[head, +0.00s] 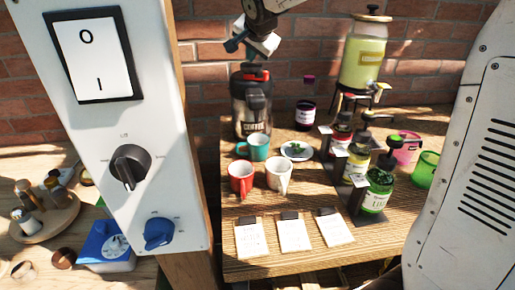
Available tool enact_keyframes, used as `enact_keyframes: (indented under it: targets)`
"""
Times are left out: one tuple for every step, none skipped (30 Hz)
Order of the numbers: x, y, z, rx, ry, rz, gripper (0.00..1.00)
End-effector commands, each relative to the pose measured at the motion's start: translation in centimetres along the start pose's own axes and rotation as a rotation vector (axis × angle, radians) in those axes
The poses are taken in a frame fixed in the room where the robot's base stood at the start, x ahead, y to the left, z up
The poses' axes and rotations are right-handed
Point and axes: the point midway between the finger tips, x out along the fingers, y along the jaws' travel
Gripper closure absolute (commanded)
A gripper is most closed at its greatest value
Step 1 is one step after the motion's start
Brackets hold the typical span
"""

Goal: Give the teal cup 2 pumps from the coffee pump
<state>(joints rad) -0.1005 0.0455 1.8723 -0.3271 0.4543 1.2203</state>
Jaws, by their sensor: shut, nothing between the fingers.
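The coffee pump (252,112) is a steel and black flask with a black top, a red part on it and a COFFEE label. It stands upright at the back left of the wooden table. The teal cup (259,148) stands upright on the table just in front of the flask, its handle to the left. What is inside it I cannot make out. My gripper (241,46), with blue fingers, is shut and empty above the flask's top. A small gap seems to show between them, but the exact height is hard to tell.
A red cup (241,179) and a cream cup (279,176) stand in front of the teal cup. A white switch panel (150,110) blocks the left.

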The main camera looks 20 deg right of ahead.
Motion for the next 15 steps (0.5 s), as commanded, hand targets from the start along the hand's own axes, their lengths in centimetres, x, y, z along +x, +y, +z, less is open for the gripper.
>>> enact_keyframes:
  targets:
    - [0.09, 0.07, 0.07, 0.0, -0.001, 0.001, 1.0]
    - [0.11, 0.09, 0.09, 0.0, -0.001, 0.001, 1.0]
    - [0.15, 0.12, 0.12, 0.0, -0.001, 0.001, 1.0]
    - [0.18, 0.14, 0.14, 0.0, -0.001, 0.001, 1.0]
    - [0.21, 0.16, 0.16, 0.0, -0.001, 0.001, 1.0]
    - [0.24, 0.18, 0.18, 0.0, -0.001, 0.001, 1.0]
    - [0.27, 0.2, 0.2, 0.0, -0.001, 0.001, 1.0]
    - [0.3, 0.22, 0.22, 0.0, -0.001, 0.001, 1.0]
    - [0.33, 0.24, 0.24, 0.0, -0.001, 0.001, 1.0]
    - [0.36, 0.26, 0.26, 0.0, -0.001, 0.001, 1.0]
    - [0.39, 0.27, 0.28, 0.0, -0.001, 0.001, 1.0]
    - [0.42, 0.3, 0.3, 0.0, -0.001, 0.001, 1.0]
    - [0.45, 0.31, 0.32, 0.0, -0.001, 0.001, 1.0]
    - [0.48, 0.34, 0.34, 0.0, -0.001, 0.001, 1.0]
    - [0.51, 0.36, 0.36, 0.0, -0.001, 0.001, 1.0]
